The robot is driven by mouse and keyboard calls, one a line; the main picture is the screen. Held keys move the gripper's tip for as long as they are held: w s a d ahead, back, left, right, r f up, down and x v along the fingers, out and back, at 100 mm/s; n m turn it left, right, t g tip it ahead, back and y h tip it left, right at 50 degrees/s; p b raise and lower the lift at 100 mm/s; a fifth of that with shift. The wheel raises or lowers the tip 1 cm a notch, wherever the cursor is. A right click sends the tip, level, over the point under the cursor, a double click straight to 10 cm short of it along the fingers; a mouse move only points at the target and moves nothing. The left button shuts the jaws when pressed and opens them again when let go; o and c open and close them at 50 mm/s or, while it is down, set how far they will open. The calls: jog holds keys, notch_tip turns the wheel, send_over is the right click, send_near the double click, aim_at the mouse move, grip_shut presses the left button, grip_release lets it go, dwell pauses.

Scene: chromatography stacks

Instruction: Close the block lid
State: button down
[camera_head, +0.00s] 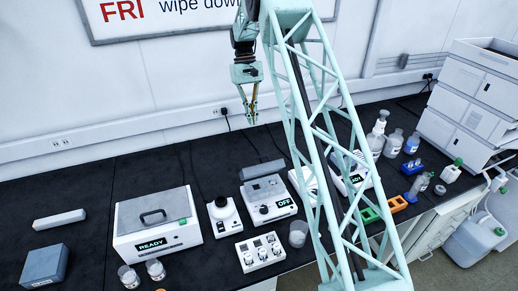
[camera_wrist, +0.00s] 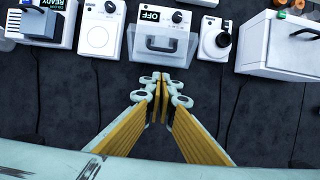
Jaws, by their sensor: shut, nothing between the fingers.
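The block is the small white device (camera_head: 268,207) with an OFF display, in the middle of the bench. Its grey lid (camera_head: 262,172) stands raised along the rear edge of the block, so it is open. In the wrist view the lid (camera_wrist: 160,50) shows from behind, with a dark handle (camera_wrist: 160,44) on its outer face and the block (camera_wrist: 169,20) beyond. My gripper (camera_head: 252,121) is above and behind the lid in the head view, pointing down, apart from it. In the wrist view my gripper (camera_wrist: 160,80) has its fingertips together and empty, just below the lid in the picture.
A white READY box (camera_head: 155,228) with a handled lid and a round-topped device (camera_head: 223,215) stand left of the block. A knobbed unit (camera_head: 260,251) sits in front. More devices (camera_wrist: 98,30) stand on the block's other side. Bare black bench lies behind the block.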

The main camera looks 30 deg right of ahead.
jog(key=shift+f, duration=0.15)
send_near(263, 165)
jog(key=w+f, duration=0.3)
jog(key=f, duration=0.2)
jog(key=shift+w+d+f+p, duration=0.15)
jog(key=shift+d+f+p, duration=0.05)
jog(key=shift+d+p, duration=0.1)
dwell(0.5)
jog(key=shift+s+a+r+b, duration=0.1)
jog(key=shift+s+b, duration=0.05)
jog(key=shift+s, duration=0.35)
jog(key=shift+s+a+r+b, duration=0.1)
jog(key=shift+s+b, duration=0.05)
jog(key=shift+s, duration=0.35)
jog(key=shift+s+a+f+b, duration=0.15)
jog(key=shift+s+b, duration=0.1)
jog(key=shift+s, duration=0.6)
jog(key=shift+s+a+f+b, duration=0.1)
jog(key=shift+s+b, duration=0.15)
jog(key=shift+s, duration=0.6)
jog(key=s+f+b, duration=0.2)
jog(key=s, duration=0.3)
jog(key=shift+s+a+f, duration=0.2)
jog(key=shift+s+a, duration=0.15)
jog(key=shift+s, duration=0.05)
jog(key=shift+w+r, duration=0.1)
